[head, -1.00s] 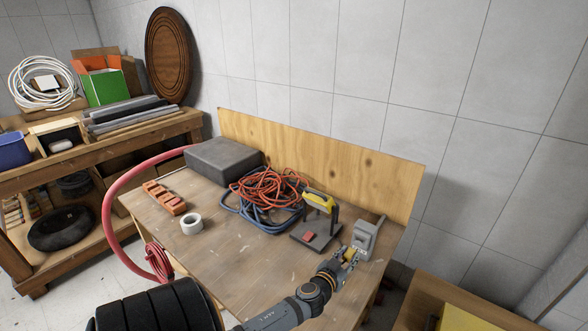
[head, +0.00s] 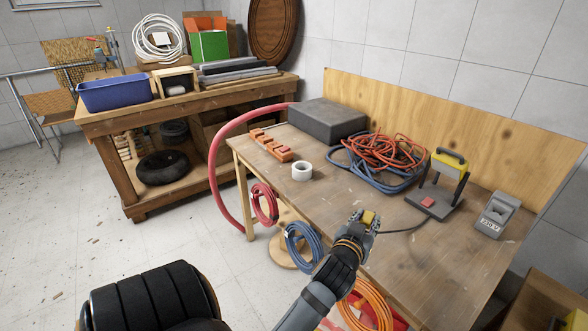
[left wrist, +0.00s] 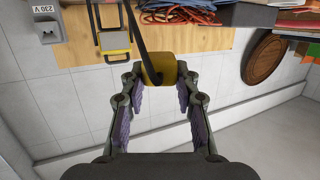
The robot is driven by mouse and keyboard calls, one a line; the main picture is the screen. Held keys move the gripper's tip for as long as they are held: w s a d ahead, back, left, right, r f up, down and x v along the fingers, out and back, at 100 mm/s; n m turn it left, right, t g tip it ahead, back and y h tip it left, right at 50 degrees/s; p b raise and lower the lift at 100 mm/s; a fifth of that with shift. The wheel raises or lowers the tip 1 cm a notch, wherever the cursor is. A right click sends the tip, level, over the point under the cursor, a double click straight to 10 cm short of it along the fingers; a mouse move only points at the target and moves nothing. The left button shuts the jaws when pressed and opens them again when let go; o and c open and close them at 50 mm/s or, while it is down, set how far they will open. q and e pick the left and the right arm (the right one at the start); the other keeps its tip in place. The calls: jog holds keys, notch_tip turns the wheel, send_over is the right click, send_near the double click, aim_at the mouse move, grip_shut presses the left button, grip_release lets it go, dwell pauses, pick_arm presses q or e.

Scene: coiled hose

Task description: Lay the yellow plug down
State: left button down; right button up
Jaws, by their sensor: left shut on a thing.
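The yellow plug (head: 369,217) is in the fingers of my left gripper (head: 362,224), over the front part of the wooden workbench (head: 300,205). In the left wrist view the yellow plug (left wrist: 158,68) sits between the fingertips of the left gripper (left wrist: 157,80), with its dark cable coming off it. In the head view the cable (head: 405,228) runs right toward the yellow work lamp (head: 449,165). The grey socket box (head: 497,215) stands on the bench to the right, apart from the plug. My right gripper is not in view.
Coiled red and blue hoses (head: 385,155), a grey block (head: 327,119), orange bricks (head: 271,145) and a white tape roll (head: 302,171) lie on the bench. Bare bench top shows between the tape and the lamp. Blue and orange coils hang at the front edge.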

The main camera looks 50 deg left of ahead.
aim_at(350, 217)
pick_arm(q)
jog(key=shift+s+a, duration=0.1)
jog(key=shift+s, duration=0.05)
jog(key=w+a+f, duration=0.8)
jog(key=w+a, duration=0.1)
jog(key=shift+a+f, duration=0.2)
jog(key=shift+f, duration=0.2)
jog(key=shift+w+a+f, duration=0.25)
jog(key=shift+f, duration=0.1)
jog(key=shift+w+a+f, duration=0.1)
jog(key=shift+a+f, duration=0.05)
jog(key=shift+f, duration=0.05)
notch_tip(350, 217, down, 3)
jog(key=shift+f, duration=0.1)
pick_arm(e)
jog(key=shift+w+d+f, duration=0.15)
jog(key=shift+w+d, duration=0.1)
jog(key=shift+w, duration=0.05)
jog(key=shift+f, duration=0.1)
